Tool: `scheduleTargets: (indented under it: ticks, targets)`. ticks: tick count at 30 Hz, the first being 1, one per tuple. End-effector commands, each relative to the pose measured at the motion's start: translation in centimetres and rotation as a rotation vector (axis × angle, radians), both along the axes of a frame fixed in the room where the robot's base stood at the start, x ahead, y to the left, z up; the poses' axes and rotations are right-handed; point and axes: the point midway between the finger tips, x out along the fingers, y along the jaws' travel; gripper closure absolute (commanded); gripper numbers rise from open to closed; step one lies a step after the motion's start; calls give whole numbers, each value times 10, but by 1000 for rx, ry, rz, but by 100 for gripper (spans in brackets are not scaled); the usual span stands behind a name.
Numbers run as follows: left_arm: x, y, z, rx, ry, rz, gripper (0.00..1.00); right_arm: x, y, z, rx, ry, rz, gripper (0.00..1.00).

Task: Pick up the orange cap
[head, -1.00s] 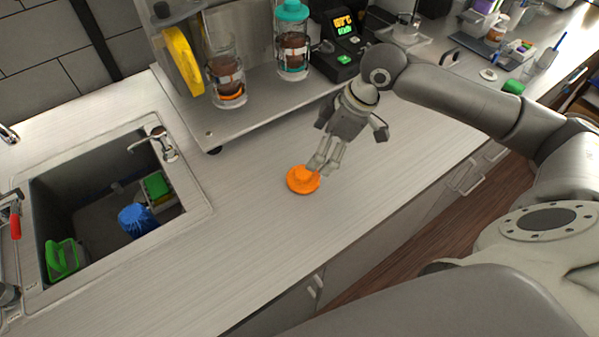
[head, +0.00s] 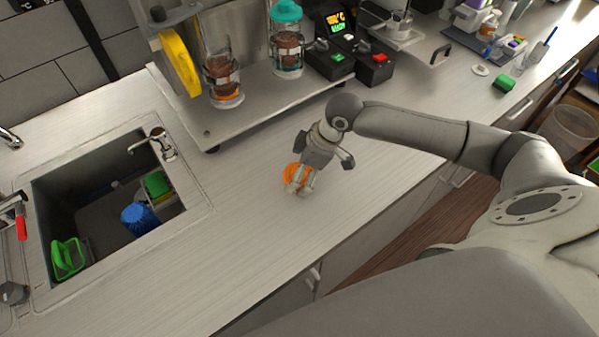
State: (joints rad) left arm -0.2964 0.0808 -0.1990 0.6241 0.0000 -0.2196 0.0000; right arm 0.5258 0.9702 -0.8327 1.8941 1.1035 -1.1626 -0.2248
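The orange cap (head: 289,169) lies on the light counter (head: 240,240), to the right of the sink. My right gripper (head: 298,190) points down over the cap and hides much of it. Its fingers overlap the cap in the picture. I cannot tell whether they touch it, or whether they are open or shut around it.
A sink (head: 75,180) with a blue brush (head: 138,217) and green items is at the left. A raised metal shelf (head: 260,105) with glass jars stands behind the cap. The counter in front is clear. A black control box (head: 370,65) sits further back.

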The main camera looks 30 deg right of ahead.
Motion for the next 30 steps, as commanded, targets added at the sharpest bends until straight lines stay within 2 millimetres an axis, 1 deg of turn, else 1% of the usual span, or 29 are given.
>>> scheduleTargets:
  ticks: [1, 11, 19, 23, 26, 30]
  targets:
    - [-1, 0, 0, 0, 2, 0, 60, 0, 0, 0, 0, 0, 0, 6]
    - [-6, 1, -1, 1, 9, 0, 60, 0, 0, 1, 0, 0, 0, 48]
    - [-6, 0, -1, 1, 10, 0, 60, 0, 0, 1, 1, -1, 0, 48]
    - [-6, 0, -4, 1, 10, 0, 60, 1, 0, 5, 2, -3, 0, 48]
    - [-6, 0, -9, 1, 10, -1, 60, 1, 0, 12, 1, -3, -1, 48]
    - [-6, 0, -21, 0, 9, -1, 60, 1, 0, 32, 0, -7, 0, 48]
